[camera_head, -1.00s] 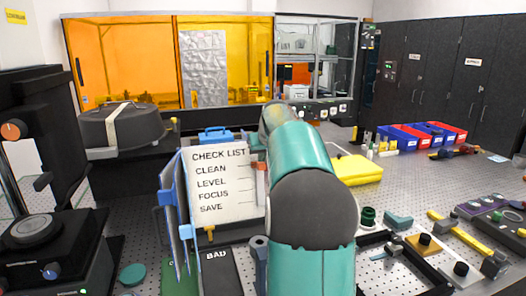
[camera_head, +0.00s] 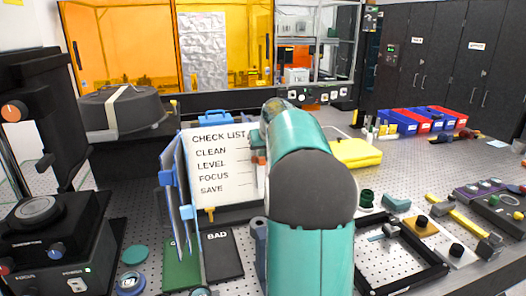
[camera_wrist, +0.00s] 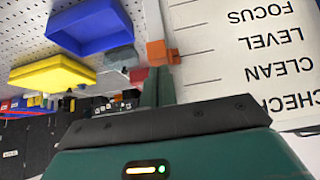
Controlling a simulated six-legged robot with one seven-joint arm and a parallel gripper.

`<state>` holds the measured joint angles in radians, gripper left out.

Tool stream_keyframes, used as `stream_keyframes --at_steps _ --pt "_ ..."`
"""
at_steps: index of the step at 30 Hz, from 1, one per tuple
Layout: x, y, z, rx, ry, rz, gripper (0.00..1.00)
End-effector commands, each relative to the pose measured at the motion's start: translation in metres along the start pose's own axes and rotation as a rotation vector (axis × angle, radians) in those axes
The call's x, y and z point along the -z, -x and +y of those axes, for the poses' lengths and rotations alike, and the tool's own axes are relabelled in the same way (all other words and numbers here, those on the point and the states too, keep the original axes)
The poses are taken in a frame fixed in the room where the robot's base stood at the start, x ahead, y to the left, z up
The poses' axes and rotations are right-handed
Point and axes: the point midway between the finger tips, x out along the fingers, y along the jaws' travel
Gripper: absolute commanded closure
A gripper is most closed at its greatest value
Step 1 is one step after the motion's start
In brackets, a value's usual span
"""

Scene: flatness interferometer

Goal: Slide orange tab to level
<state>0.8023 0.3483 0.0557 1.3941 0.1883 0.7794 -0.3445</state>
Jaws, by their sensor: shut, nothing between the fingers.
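The white checklist board (camera_head: 224,191) stands upright left of my arm, listing CLEAN, LEVEL, FOCUS and SAVE. It shows upside down in the wrist view (camera_wrist: 220,66). The orange tab (camera_wrist: 158,52) sits at the board's edge, about in line with the LEVEL row there. In the head view the tab (camera_head: 258,157) shows just left of my arm, which covers part of that edge. My gripper (camera_wrist: 158,70) is shut and empty, its narrow end at the tab. I cannot tell if they touch.
A yellow case (camera_head: 355,153) lies behind my arm. Blue and red bins (camera_head: 425,120) stand at the back right. A black frame (camera_head: 400,270) lies at the front right, and a dark block marked BAD (camera_head: 222,257) at the front left of my arm.

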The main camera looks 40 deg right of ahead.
Motion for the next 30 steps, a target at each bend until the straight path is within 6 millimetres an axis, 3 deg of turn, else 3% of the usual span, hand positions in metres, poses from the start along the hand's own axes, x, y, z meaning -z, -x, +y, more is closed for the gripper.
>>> stream_keyframes --at_steps 18,23,30 --pt "0.0 0.118 0.0 -0.001 0.0 0.002 1.0" --pt "0.0 0.132 0.0 0.0 0.0 0.001 1.0" --pt "-0.001 0.134 0.0 0.0 0.0 0.0 1.0"
